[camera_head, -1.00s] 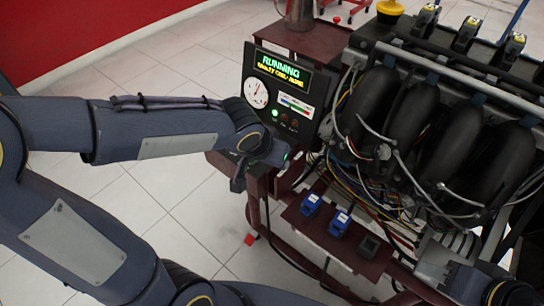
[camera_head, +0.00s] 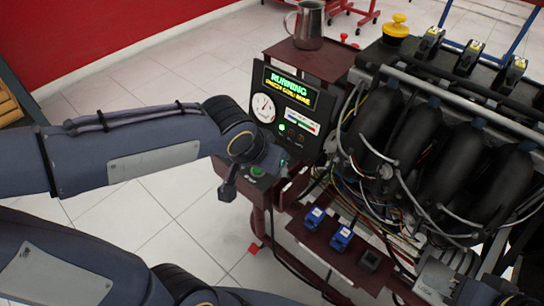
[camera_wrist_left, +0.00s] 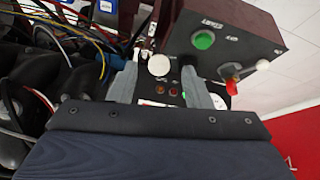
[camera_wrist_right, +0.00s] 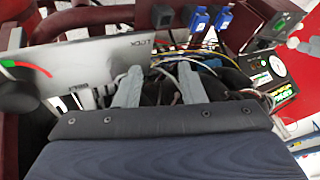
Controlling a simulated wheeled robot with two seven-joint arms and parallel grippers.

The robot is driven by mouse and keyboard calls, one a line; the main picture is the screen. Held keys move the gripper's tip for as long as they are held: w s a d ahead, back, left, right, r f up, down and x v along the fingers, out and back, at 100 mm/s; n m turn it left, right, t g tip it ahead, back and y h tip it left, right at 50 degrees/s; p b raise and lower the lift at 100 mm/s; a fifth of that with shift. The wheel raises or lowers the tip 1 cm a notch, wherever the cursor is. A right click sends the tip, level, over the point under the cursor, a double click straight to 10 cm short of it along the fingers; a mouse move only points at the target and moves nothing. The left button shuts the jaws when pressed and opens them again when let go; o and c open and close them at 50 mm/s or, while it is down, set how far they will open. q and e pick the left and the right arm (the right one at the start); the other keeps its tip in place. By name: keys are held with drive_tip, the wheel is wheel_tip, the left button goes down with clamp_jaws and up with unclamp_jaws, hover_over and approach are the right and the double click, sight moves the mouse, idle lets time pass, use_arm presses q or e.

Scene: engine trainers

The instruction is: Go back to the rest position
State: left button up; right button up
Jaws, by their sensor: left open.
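My left gripper (camera_wrist_left: 165,78) is open and empty, with its two grey fingers apart in the left wrist view. The control box with a green button (camera_wrist_left: 203,40) and a red switch (camera_wrist_left: 232,86) lies beyond the fingers. In the head view my left arm reaches in from the left, and its wrist is beside the panel reading RUNNING (camera_head: 287,82). My right gripper (camera_wrist_right: 158,82) is open and empty in the right wrist view, with cables beyond its fingers. A metal plate marked LOCK (camera_wrist_right: 100,62) is left of them.
The engine with black intake pipes (camera_head: 425,135) fills the right of the head view. Blue connectors (camera_head: 341,236) sit on a red shelf below it. A metal jug (camera_head: 308,25) and a yellow cap (camera_head: 397,28) stand behind. White floor tiles (camera_head: 190,205) are open at the left.

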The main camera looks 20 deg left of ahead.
use_arm(q)
drive_tip(key=s+a+n+h, duration=0.2)
drive_tip(key=s+a+n, duration=0.15)
drive_tip(key=s, duration=1.05)
wheel_tip(320, 180, up, 20)
drive_tip(key=p, duration=2)
drive_tip(key=shift+w+a+f+p, duration=0.15)
drive_tip(key=shift+w+a+p, duration=0.25)
drive_tip(key=shift+a, duration=0.05)
idle(1.0)
